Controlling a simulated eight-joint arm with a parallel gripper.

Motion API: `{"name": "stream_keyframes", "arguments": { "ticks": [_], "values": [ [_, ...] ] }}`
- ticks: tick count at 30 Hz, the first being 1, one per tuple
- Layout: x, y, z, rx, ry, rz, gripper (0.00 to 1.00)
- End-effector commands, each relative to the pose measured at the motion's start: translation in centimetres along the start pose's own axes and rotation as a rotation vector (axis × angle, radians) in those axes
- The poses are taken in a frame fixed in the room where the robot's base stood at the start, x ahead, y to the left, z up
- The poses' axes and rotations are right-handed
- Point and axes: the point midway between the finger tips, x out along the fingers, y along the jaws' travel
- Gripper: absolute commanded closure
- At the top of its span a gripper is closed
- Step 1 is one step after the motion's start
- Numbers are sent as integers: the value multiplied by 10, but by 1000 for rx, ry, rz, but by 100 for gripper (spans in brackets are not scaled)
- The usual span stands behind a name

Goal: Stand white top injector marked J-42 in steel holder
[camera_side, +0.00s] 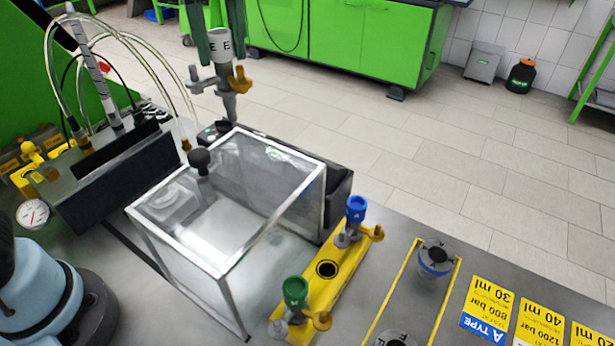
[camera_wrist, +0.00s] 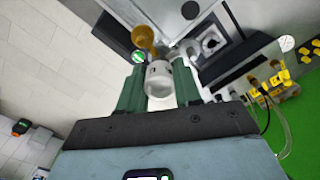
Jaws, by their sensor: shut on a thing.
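A white top injector (camera_side: 219,45) with a grey metal body and an orange-yellow side fitting hangs roughly upright in my gripper (camera_side: 210,32). The gripper's green fingers are shut on its white top, high above the back edge of the bench. In the wrist view the white top (camera_wrist: 158,80) sits between the fingertips. Dark letters show on the top, but I cannot read J-42. A grey metal fixture (camera_side: 178,201) shows through the glass box; in the wrist view a square metal piece with a dark centre (camera_wrist: 209,42) appears. I cannot tell for sure that it is the steel holder.
The clear box (camera_side: 235,271) with a black knob (camera_side: 200,158) stands below and in front of the injector. A yellow rack (camera_side: 341,286) holds a blue top injector (camera_side: 355,209) and a green top injector (camera_side: 295,292), with an empty hole between. Hoses and a gauge are at left.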

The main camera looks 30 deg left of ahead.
Motion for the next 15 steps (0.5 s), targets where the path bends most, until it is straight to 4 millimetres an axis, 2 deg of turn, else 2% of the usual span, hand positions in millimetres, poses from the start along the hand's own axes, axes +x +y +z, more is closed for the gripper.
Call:
{"name": "stream_keyframes", "arguments": {
  "ticks": [1,6,9,15],
  "values": [
    [0,-16,-17,11,-1,0,100],
    [2,-66,-56,98,-1,1,100],
    [4,-92,-70,145,-2,2,100],
    [9,-133,-86,219,-2,3,100]
  ]
}}
